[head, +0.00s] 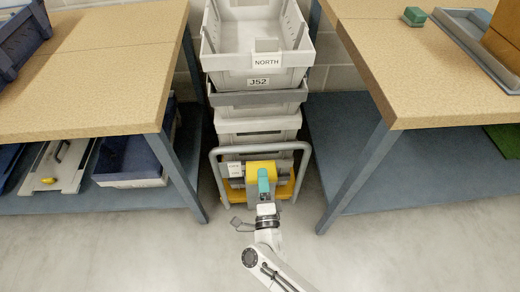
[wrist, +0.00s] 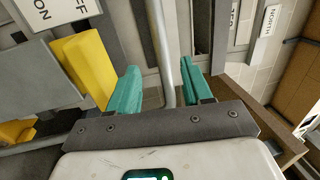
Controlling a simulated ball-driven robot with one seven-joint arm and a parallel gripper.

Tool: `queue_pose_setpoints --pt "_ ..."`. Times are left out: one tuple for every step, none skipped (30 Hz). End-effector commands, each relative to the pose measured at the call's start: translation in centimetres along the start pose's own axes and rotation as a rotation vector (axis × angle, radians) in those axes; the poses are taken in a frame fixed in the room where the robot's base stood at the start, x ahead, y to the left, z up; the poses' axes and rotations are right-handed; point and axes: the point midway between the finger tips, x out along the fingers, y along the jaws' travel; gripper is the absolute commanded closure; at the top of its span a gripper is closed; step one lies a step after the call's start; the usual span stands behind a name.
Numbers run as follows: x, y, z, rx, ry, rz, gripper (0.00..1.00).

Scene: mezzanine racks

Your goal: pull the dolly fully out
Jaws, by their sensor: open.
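The dolly stands in the gap between two workbenches, with a yellow deck (head: 285,190) and a grey tube handle (head: 216,172). My gripper (head: 263,174) is at the front of the handle. In the wrist view, the teal fingers of my gripper (wrist: 160,88) are open, with the grey handle bar (wrist: 163,45) passing between them. Gaps show on both sides of the bar. The gripper hides part of the dolly's front in the head view.
The left workbench (head: 90,85) and right workbench (head: 400,65) flank the dolly closely, with blue legs and lower shelves. Bins and trays sit on the left lower shelf (head: 60,202). The concrete floor (head: 150,250) in front is clear.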

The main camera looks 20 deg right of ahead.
Motion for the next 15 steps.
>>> queue_pose_setpoints --pt "0.0 0.1 -0.1 0.006 0.012 -0.004 0.50" --pt "0.1 0.1 -0.2 0.008 0.017 -0.005 0.50" --pt "0.4 0.1 -0.2 0.009 0.020 -0.006 0.50" --pt "0.6 0.1 -0.2 0.009 0.021 -0.006 0.50" --pt "0.9 0.1 -0.2 0.009 0.021 -0.007 0.50" --pt "1.4 0.1 -0.2 0.009 0.021 -0.007 0.50" --pt "1.9 0.1 -0.3 0.009 0.021 -0.006 0.50" --pt "2.4 0.1 -0.3 0.009 0.022 -0.007 0.50" --pt "3.1 0.0 -0.3 0.009 0.022 -0.007 0.50" --pt "3.7 0.1 -0.3 0.008 0.021 -0.007 0.50" --pt "4.2 0.1 -0.3 0.008 0.022 -0.007 0.50" --pt "5.0 0.1 -0.3 0.007 0.022 -0.007 0.50" --pt "5.6 0.1 -0.3 0.007 0.021 -0.007 0.50" --pt "6.1 0.1 -0.3 0.008 0.021 -0.008 0.50" --pt "6.8 0.1 -0.3 0.007 0.020 -0.006 0.50"
